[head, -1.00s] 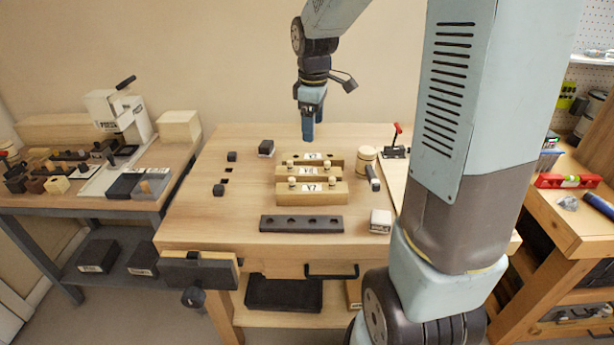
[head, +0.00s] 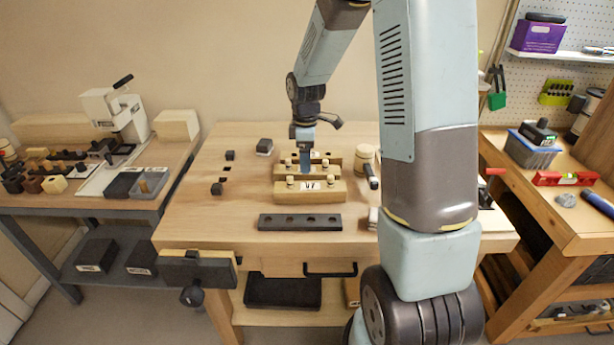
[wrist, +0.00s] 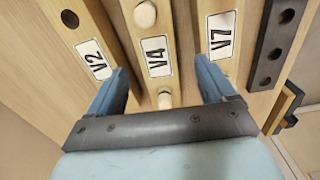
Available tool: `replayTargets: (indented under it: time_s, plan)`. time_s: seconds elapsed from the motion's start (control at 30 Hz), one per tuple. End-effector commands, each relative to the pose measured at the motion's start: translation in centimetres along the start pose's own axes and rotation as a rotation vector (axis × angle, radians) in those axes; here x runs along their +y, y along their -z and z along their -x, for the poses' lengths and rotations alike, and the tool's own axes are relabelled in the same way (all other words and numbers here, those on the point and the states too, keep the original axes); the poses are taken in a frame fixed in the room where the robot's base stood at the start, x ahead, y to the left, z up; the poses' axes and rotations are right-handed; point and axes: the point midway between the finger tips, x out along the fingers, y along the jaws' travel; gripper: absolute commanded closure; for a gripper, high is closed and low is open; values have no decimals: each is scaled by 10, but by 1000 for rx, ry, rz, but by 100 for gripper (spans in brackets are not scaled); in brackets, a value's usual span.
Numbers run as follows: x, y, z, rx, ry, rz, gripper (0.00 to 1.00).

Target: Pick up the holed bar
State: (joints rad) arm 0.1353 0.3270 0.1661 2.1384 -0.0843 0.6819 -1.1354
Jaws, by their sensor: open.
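The dark grey bar (head: 300,222) with several holes lies near the front of the bench. It also shows at the right of the wrist view (wrist: 274,45). Behind it are wooden bars marked V7 (head: 310,196) and V4 (wrist: 153,40), each with pale pegs. The farthest wooden bar, marked V2 (wrist: 85,40), shows a dark hole at one end. My gripper (wrist: 161,72) is open and empty above the V4 bar. In the wrist view its fingers appear on either side of V4. I cannot tell their exact height.
A wooden mallet (head: 365,157) lies right of the bars. Small dark blocks (head: 217,188) and a larger dark block (head: 264,146) sit to the left. The bench top (head: 200,220) is clear at front left. My arm hides part of the right side.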

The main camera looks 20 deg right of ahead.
Motion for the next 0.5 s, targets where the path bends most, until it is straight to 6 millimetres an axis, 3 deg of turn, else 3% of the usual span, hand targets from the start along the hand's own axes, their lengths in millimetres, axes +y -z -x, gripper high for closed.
replayTargets:
  time_s: [0.17, 0.5]
  plan:
    - [0, -1, -9, -1, 1, -1, 17]
    - [4, -3, -50, -1, 3, 0, 17]
